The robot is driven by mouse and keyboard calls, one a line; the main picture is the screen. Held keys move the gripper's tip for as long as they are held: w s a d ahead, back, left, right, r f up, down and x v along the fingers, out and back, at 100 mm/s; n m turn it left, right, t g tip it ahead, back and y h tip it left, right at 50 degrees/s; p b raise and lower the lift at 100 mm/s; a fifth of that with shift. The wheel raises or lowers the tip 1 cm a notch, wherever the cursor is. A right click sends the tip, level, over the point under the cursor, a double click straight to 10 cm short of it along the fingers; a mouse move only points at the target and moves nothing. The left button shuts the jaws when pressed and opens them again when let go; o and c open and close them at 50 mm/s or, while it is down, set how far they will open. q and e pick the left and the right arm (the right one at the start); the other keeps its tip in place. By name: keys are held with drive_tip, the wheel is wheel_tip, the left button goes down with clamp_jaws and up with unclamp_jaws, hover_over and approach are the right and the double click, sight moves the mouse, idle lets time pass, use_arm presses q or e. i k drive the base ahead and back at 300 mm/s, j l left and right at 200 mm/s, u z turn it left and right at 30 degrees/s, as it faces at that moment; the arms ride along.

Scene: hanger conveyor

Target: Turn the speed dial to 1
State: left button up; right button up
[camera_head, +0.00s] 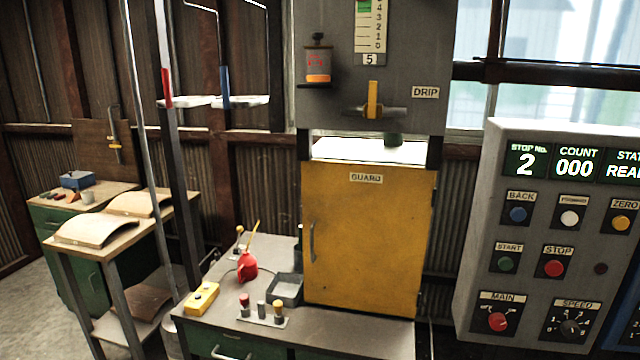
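The speed dial (569,327) is a dark knob at the lower right of the grey control panel (474,215). A plate reading SPEED (578,304) sits above it, and small white marks ring the knob. The marks are too small to read, so I cannot tell which number it points at. Neither of my grippers shows in the head view.
A red MAIN knob (497,321) sits left of the dial. Above are the green START (505,264) and red STOP (554,268) buttons. The display (573,163) reads 2 and 000. A yellow guard door (370,240) stands left of the panel.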

sight(570, 329)
drive_tip(key=z, duration=1.35)
